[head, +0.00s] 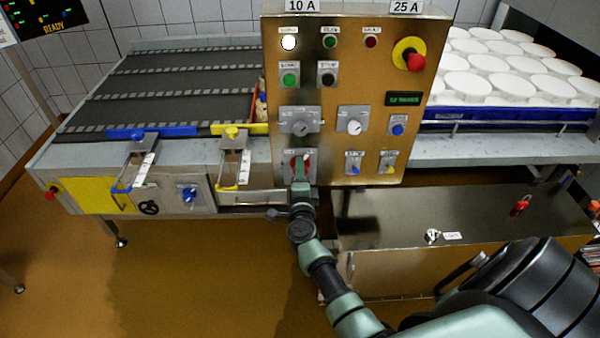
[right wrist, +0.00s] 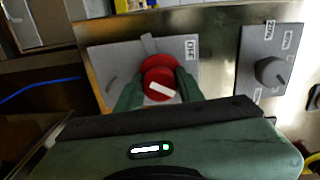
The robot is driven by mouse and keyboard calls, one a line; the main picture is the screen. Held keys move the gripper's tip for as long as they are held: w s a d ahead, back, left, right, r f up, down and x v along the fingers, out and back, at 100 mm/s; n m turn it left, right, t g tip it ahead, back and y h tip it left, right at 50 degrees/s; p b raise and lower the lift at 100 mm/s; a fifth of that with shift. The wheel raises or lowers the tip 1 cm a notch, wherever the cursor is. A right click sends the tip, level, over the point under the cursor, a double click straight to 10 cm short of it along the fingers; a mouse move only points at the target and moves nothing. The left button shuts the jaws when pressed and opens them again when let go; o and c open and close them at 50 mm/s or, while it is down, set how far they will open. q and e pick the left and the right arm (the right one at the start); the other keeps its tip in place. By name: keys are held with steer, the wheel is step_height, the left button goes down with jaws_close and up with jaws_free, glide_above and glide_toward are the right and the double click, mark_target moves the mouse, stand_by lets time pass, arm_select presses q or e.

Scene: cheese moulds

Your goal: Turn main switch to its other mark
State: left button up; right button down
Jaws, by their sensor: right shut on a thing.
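The main switch is a round red knob with a white bar (right wrist: 159,78) on a grey plate (right wrist: 112,62) in the right wrist view. An OFF label (right wrist: 191,48) sits at the plate's upper right, and the bar slants toward the lower right. In the head view the switch's grey plate (head: 311,171) is at the lower left of the brass panel, mostly covered by my gripper. My right gripper (head: 301,178) is shut on the red knob, one finger at each side, as the right wrist view (right wrist: 158,88) also shows. My left gripper is not in view.
The brass control panel (head: 340,85) carries several other knobs, buttons and a red emergency stop (head: 408,55) on yellow. A grey dial (right wrist: 270,70) is right of the switch. A metal cabinet (head: 450,265) stands below right.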

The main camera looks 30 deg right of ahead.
steer(key=shift+d+r+m, duration=0.1)
steer(key=shift+d+m, duration=0.05)
steer(key=shift+m, duration=0.95)
steer(key=c, duration=0.9)
jaws_free()
steer(key=shift+w, duration=0.15)
steer(key=p+v, duration=0.1)
steer(key=v, duration=0.6)
steer(key=shift+s, duration=0.4)
